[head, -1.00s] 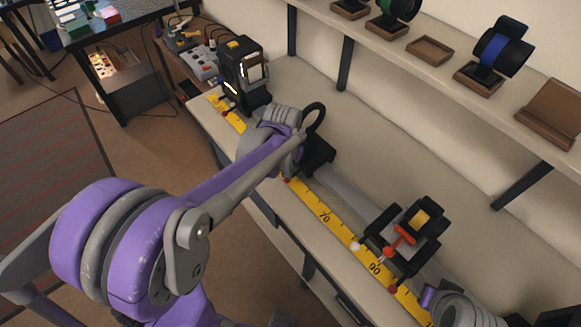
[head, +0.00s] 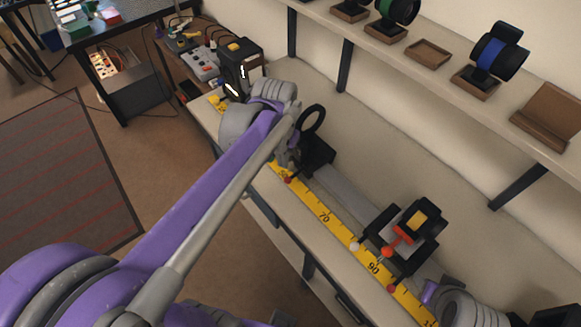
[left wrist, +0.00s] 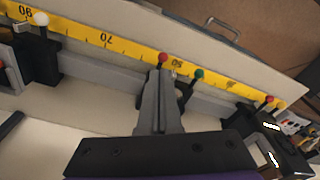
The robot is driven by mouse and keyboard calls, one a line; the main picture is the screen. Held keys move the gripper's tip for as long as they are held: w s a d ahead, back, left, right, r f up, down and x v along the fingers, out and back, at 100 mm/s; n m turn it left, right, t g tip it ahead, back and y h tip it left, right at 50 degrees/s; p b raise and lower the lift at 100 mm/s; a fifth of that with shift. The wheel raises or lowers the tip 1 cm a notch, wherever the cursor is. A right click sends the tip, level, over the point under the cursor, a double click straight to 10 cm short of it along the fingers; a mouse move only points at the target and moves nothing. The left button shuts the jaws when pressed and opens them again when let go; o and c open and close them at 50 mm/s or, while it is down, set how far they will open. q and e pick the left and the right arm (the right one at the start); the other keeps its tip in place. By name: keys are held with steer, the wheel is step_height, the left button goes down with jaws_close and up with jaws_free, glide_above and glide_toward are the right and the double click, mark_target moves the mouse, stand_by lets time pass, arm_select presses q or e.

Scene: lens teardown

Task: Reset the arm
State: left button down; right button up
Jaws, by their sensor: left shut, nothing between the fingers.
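My left arm reaches in from the lower left in the head view. Its gripper (head: 291,153) is shut and empty, low over the bench beside a black holder (head: 318,157) with an upright black ring (head: 312,120). In the left wrist view the closed grey fingers (left wrist: 161,88) point at the yellow scale (left wrist: 120,47); their tips appear close to a red knob (left wrist: 162,57), and contact cannot be told. A green knob (left wrist: 199,75) is just to their right. A grey and purple part of my right arm shows at the lower right in the head view; its fingers are not clear.
A black carrier with a yellow patch (head: 417,220) and red handle stands on the rail towards the right. A black lamp box (head: 240,68) stands at the far end. A shelf (head: 440,68) with wooden stands overhangs the back. Floor is clear at left.

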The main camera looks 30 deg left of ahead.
arm_select(q)
steer(key=shift+s+r, duration=0.15)
steer(key=shift+r, duration=0.75)
steer(key=s+d+f+t, duration=0.4)
steer(key=s+d+f, duration=0.2)
steer(key=s, duration=0.4)
steer(key=shift+s+d+m+t, duration=0.3)
steer(key=shift+s+m, duration=0.05)
steer(key=shift+m, duration=0.05)
stand_by(0.8)
